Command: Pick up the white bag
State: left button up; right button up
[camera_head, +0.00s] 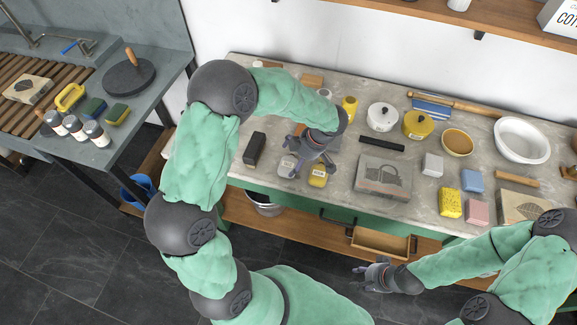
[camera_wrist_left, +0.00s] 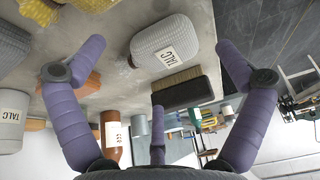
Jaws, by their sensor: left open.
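In the left wrist view the bag (camera_wrist_left: 166,58) lies between the spread fingers of my left gripper (camera_wrist_left: 160,52). The fingers are open and no contact with the bag shows. A yellow bag (camera_head: 318,177) stands close to its right, under the same gripper. My right gripper (camera_head: 370,276) is in front of the worktop, low and away from the bag; whether it is open is unclear.
A black brush (camera_head: 254,148) lies left of the bag; its bristles show in the left wrist view (camera_wrist_left: 180,84). A brown bottle (camera_wrist_left: 112,138) stands behind.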

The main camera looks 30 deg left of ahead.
aim_at(291, 163)
pick_arm(q)
jog(key=x, duration=0.4)
jog(key=shift+a+b, duration=0.1)
jog(key=shift+b, duration=0.2)
jog(key=c, duration=1.2)
jog(key=shift+r, duration=0.1)
